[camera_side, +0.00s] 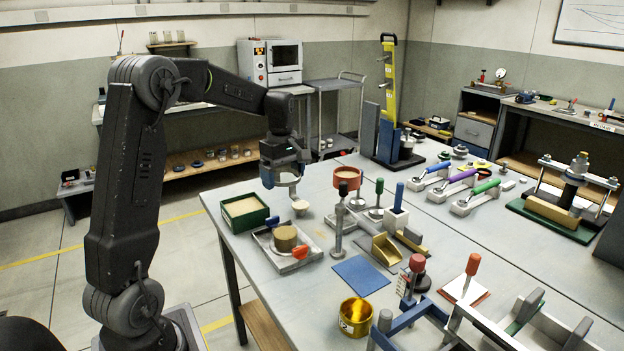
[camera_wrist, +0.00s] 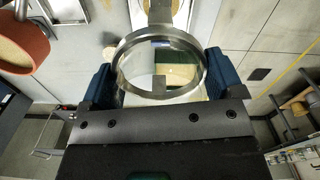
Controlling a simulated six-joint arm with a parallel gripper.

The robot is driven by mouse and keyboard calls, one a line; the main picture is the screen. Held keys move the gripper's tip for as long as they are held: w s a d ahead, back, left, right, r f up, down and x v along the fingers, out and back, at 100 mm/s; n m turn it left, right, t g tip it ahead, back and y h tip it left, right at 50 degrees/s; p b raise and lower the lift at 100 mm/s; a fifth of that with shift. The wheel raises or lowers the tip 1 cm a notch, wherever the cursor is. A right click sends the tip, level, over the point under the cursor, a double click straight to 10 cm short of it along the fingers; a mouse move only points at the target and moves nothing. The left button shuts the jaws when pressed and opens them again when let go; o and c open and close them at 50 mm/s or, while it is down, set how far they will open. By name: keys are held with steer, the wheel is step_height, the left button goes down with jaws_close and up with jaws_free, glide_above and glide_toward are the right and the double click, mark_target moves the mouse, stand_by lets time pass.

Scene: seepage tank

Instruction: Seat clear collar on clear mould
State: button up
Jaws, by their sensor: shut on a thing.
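My gripper (camera_side: 284,181) hangs above the near left part of the table, with its fingers shut on a clear, grey-rimmed ring, the clear collar (camera_wrist: 122,58). In the wrist view the collar sits between the two blue fingers, and the table area shows through its opening. A small pale, round-topped piece (camera_side: 300,206) is just below and right of my gripper in the side view. I cannot tell whether it touches the collar or stands on the table. I cannot make out the clear mould for certain.
A green box of sand (camera_side: 245,212) stands left of my gripper. A tray (camera_side: 270,254) with a tan cylinder (camera_side: 285,237) and an orange-handled tool lies in front. A red sand-filled bowl (camera_side: 348,175) and several upright tools stand to the right. A blue mat (camera_side: 361,276) is flat.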

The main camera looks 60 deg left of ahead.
glide_above(285, 232)
steer(key=shift+s+f, duration=0.1)
steer(key=shift+f, duration=2.45)
steer(key=shift+f, duration=2.9)
steer(key=shift+f, duration=2.5)
steer(key=o, duration=0.7)
steer(key=shift+o, duration=0.2)
steer(key=shift+r, duration=0.1)
step_height(285, 232, up, 14)
